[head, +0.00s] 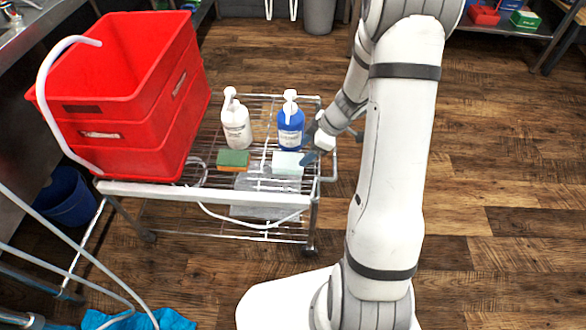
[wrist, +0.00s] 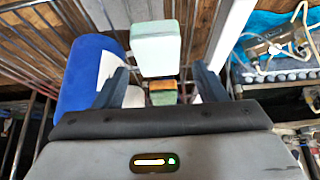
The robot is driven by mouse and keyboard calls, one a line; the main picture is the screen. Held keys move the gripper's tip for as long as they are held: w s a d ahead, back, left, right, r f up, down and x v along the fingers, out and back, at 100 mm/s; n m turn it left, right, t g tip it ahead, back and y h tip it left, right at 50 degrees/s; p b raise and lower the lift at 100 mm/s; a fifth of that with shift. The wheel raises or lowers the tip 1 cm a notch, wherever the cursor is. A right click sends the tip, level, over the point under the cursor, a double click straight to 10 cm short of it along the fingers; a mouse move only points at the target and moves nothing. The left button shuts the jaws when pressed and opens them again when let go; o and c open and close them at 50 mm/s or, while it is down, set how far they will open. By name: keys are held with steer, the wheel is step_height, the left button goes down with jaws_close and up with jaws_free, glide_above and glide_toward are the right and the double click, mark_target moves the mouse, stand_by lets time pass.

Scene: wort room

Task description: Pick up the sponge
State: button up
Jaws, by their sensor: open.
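A green and orange sponge (head: 233,159) lies on the wire cart in the head view. A pale mint and white block (head: 287,164), perhaps another sponge, lies to its right. My gripper (head: 308,146) is open at the cart's right side, close to the pale block, with nothing seen held. In the wrist view the pale block (wrist: 156,50) shows ahead, in line with the gap between my open fingers (wrist: 161,78). The green and orange sponge (wrist: 163,92) shows smaller and farther off, partly hidden by my gripper.
A blue bottle (head: 291,128) stands behind the pale block, near my gripper; it is large at left in the wrist view (wrist: 88,75). A white bottle (head: 236,125) stands left of it. A red crate (head: 125,130) fills the cart's left. Floor at right is clear.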

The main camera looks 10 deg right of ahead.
mark_target(292, 162)
steer(key=b+x, duration=0.1)
steer(key=x, duration=0.6)
steer(key=shift+w+a+f+b, duration=0.2)
steer(key=shift+a+f+b, duration=0.05)
steer(key=shift+a+b, duration=0.1)
steer(key=shift+c, duration=0.6)
steer(key=c, duration=0.5)
steer(key=shift+r, duration=0.15)
